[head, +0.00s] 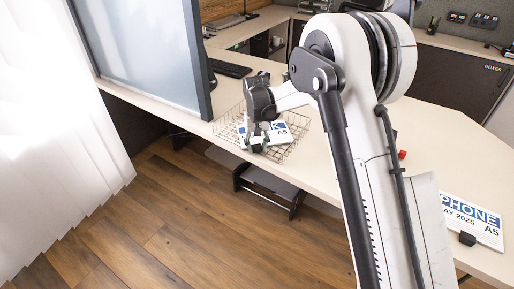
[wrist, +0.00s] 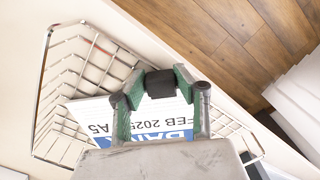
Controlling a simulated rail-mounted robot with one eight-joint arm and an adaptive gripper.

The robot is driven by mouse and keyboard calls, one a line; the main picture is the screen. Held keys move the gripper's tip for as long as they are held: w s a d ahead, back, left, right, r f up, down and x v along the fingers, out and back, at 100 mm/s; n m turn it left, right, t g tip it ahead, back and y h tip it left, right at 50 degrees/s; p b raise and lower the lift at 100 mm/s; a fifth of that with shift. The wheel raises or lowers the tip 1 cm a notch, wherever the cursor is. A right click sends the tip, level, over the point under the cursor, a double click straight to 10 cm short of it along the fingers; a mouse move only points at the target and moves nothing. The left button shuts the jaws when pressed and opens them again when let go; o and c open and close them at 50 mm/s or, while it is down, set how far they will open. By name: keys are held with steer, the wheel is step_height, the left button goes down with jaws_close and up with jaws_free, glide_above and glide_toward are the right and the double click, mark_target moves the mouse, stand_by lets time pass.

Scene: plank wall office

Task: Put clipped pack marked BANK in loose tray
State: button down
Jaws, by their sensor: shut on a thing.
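The white pack with a blue band (head: 279,134) shows at my gripper (head: 258,141) in the head view. In the wrist view the pack (wrist: 92,112) reads FEB 2025 A5, with its blue word partly hidden by my gripper. My gripper (wrist: 160,85) is shut on the pack at its black clip (wrist: 160,78). The wire tray (head: 228,124) sits at the desk edge, and its rim also shows in the wrist view (wrist: 42,95). The pack is over or inside the tray's outline; I cannot tell whether it touches the tray floor.
A second pack marked PHONE (head: 472,222) with a black clip lies on the desk at the right. A frosted divider (head: 145,45) stands behind the tray at the left. A keyboard (head: 230,68) lies beyond. A small red item (head: 402,154) is on the desk.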

steer(key=shift+f, duration=0.2)
steer(key=c, duration=1.3)
jaws_free()
steer(key=shift+r, duration=0.15)
